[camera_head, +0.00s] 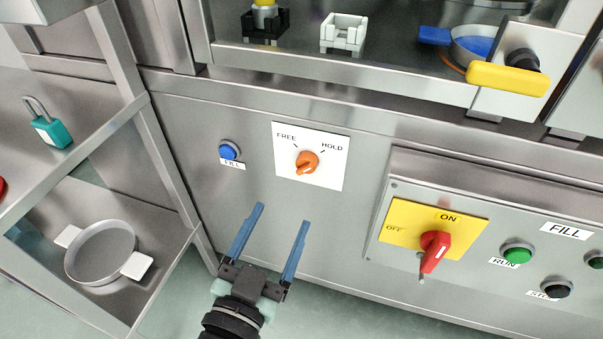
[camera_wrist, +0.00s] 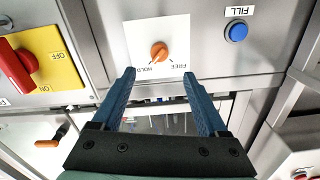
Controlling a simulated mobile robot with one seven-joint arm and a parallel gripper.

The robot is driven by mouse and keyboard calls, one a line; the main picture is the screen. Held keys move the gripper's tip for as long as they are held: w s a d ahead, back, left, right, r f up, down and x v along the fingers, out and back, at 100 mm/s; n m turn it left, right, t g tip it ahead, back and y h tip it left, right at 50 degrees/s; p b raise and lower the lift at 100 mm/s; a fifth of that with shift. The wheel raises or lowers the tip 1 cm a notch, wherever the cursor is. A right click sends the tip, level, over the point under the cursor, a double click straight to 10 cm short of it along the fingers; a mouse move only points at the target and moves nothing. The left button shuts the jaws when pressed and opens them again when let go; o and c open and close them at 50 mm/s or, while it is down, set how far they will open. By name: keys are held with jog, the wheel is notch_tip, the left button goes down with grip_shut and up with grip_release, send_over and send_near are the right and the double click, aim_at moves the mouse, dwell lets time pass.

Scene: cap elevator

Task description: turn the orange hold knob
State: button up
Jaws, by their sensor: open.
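The orange hold knob (camera_head: 307,162) sits on a white plate (camera_head: 332,174) marked FREE at upper left and HOLD at upper right, on the steel front panel. Its grip slants from lower left to upper right in the head view; I cannot tell which mark it is set to. In the wrist view the orange knob (camera_wrist: 159,52) shows upside down, just beyond and between my fingertips. My gripper (camera_head: 283,215) is open and empty, below the knob in the head view and apart from it. Its two blue fingers also show in the wrist view (camera_wrist: 158,73).
A blue FILL button (camera_head: 229,150) is left of the plate. A yellow plate with a red switch (camera_head: 435,241) and a green RUN button (camera_head: 517,253) are to the right. A yellow handle (camera_head: 508,79) juts out above right. A steel shelf holds a round pan (camera_head: 101,253) at left.

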aim_at(303, 173)
jog(key=x, duration=1.1)
jog(key=shift+b, duration=0.4)
jog(key=shift+c, duration=0.2)
grip_shut()
